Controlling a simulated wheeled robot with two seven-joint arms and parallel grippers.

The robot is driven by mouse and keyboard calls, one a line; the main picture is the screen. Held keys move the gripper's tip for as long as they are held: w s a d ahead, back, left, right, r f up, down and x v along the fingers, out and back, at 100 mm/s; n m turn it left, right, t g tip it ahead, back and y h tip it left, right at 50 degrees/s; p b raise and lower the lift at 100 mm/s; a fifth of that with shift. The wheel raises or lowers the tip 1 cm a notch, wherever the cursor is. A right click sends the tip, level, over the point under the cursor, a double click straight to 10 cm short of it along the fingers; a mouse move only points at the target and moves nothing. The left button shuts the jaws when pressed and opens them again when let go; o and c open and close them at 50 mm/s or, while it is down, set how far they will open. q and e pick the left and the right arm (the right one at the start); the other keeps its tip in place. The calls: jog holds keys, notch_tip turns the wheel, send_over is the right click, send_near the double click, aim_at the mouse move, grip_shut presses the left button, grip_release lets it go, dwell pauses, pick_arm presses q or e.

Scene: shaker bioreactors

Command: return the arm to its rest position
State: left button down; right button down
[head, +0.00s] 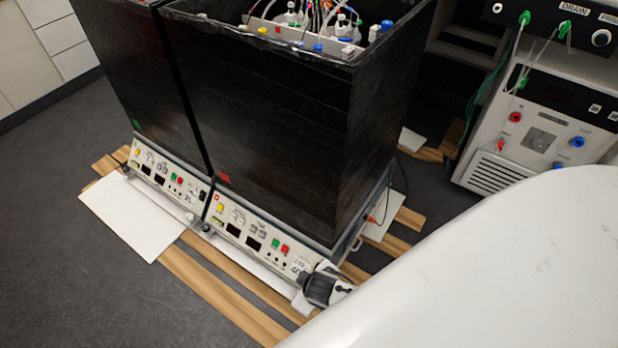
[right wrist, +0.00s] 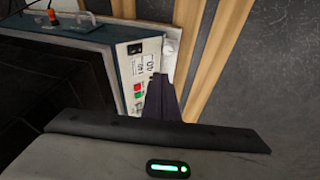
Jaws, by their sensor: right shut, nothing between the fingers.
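My right gripper (head: 306,281) is at the right front corner of the right shaker bioreactor (head: 270,130), close to its control panel (head: 246,238). In the right wrist view the dark fingers (right wrist: 160,82) are together with nothing between them. They overlap the end of the panel (right wrist: 139,75), near its green and red buttons; I cannot tell whether they touch it. My left gripper is in neither view.
A left shaker bioreactor (head: 125,75) stands beside the right one. Wooden slats (head: 205,285) and a white sheet (head: 130,220) lie on the dark floor under the front. A white unit with ports (head: 535,130) stands at the right. Floor at lower left is clear.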

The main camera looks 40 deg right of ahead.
dwell(0.5)
